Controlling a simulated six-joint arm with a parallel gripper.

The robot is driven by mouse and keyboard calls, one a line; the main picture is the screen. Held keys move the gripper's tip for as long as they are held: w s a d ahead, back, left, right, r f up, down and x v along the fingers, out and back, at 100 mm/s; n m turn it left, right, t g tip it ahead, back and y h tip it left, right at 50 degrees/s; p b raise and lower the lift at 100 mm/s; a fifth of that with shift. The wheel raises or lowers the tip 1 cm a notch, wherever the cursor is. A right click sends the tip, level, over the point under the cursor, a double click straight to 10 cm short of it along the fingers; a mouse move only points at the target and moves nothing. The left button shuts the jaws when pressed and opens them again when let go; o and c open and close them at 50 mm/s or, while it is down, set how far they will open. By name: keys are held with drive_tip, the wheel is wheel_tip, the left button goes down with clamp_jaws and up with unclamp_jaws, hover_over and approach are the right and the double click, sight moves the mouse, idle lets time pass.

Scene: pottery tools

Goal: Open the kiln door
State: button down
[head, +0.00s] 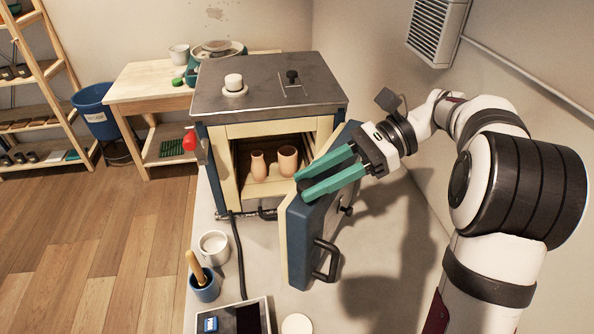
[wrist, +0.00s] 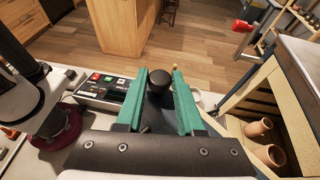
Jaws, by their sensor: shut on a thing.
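The kiln (head: 270,85) has its blue and cream door (head: 297,245) swung well out to the right of the opening. A dark looped handle (head: 333,262) is on the door's outer face. My gripper (head: 302,187) lies across the upper part of the door in the head view, its two green fingers pointing left. I cannot tell which part of the door this is. The fingers hide some of the door's top edge.
Two clay pots (head: 287,160) stand inside the kiln. On the bench in front are a white mug (head: 213,246), a blue cup (head: 204,288) with a wooden-handled tool, a dark cable (head: 238,250) and a control box (head: 240,315).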

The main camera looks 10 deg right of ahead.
drive_tip(key=shift+s+d+g, duration=0.2)
drive_tip(key=shift+d+g, duration=0.1)
drive_tip(key=shift+d, duration=0.05)
drive_tip(key=c, duration=0.5)
unclamp_jaws()
drive_tip(key=shift+c, duration=0.2)
